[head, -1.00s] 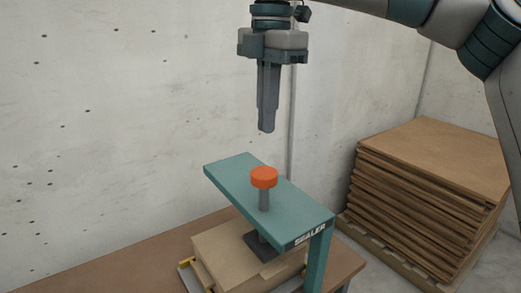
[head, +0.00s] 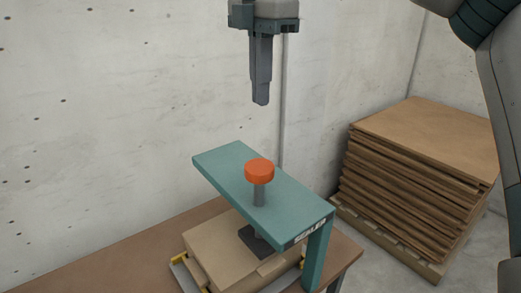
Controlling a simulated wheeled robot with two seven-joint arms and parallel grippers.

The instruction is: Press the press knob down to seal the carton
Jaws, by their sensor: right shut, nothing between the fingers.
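The orange press knob (head: 259,170) stands on a grey shaft above the teal sealer frame (head: 222,160). A dark press plate (head: 256,240) under the frame is at the top of the carton (head: 207,252); I cannot tell whether they touch. The carton lies below the frame, its front partly out of view. My right gripper (head: 261,103) points down above the knob, shut and empty, with a clear gap between its fingertips and the knob. My left gripper is not in view.
The sealer stands on a brown table (head: 120,268) against a concrete wall. A stack of cardboard sheets (head: 415,160) on a pallet is to the right. The air around the knob is clear.

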